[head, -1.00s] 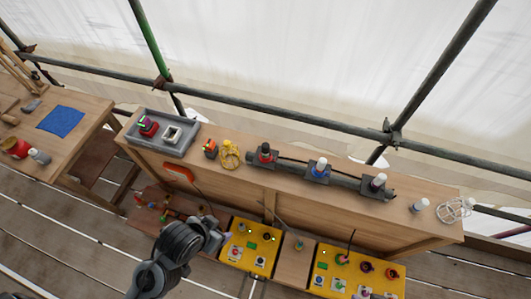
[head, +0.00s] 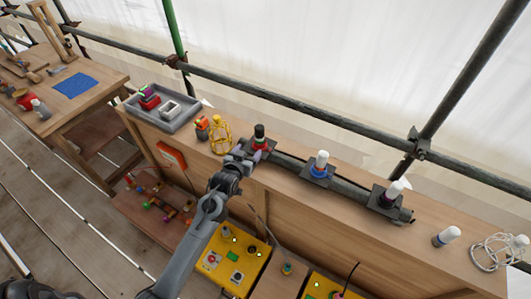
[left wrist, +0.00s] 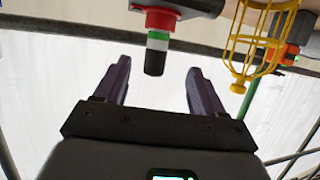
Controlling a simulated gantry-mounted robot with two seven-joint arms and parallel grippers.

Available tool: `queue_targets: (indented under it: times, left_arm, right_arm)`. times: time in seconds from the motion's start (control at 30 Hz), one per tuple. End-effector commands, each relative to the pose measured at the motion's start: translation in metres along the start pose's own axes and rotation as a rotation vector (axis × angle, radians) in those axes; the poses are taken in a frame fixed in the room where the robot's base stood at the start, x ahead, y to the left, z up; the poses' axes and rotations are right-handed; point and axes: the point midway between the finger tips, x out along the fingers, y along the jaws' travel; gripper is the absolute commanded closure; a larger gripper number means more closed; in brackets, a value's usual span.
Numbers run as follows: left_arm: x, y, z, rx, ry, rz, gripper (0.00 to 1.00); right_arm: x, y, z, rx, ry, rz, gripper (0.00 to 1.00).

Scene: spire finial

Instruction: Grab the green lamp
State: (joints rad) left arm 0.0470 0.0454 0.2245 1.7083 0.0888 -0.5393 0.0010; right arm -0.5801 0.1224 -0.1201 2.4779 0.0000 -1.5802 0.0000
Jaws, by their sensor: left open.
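A lamp with a dark cap, a green and a white band and a red collar (head: 260,133) stands on the long bench, in a dark mount on a rail. In the left wrist view this lamp (left wrist: 157,44) appears inverted, its dark end in line with the gap between my fingers. My left gripper (head: 252,152) is open at the bench's front side, close to this lamp. Its two purple fingers (left wrist: 158,68) lie to either side of the lamp in the wrist picture; I cannot tell whether they touch it. My right gripper is not in view.
A yellow wire cage (head: 220,135) and an orange-red unit (head: 202,128) stand just left of the lamp. White-topped lamps with blue (head: 320,166) and dark (head: 391,194) mounts stand to the right. A grey tray (head: 183,121) is at the bench's left end. Yellow control boxes (head: 241,277) sit below.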

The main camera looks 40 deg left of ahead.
Motion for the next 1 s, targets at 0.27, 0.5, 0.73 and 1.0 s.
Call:
queue_targets:
  times: [0.27,0.5,0.73,1.0]
  left_arm:
    - [0.025,0.006,-0.013,-0.016,0.045,0.005,0.31]
    - [0.057,0.006,-0.016,-0.015,0.045,0.005,0.31]
    - [0.069,0.006,-0.016,-0.015,0.043,0.006,0.31]
    - [0.097,0.006,-0.019,-0.015,0.044,0.005,0.31]
  right_arm:
    - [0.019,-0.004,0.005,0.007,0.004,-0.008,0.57]
    - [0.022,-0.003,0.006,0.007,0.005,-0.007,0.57]
    - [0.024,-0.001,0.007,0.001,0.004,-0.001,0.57]
    - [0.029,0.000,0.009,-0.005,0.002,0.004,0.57]
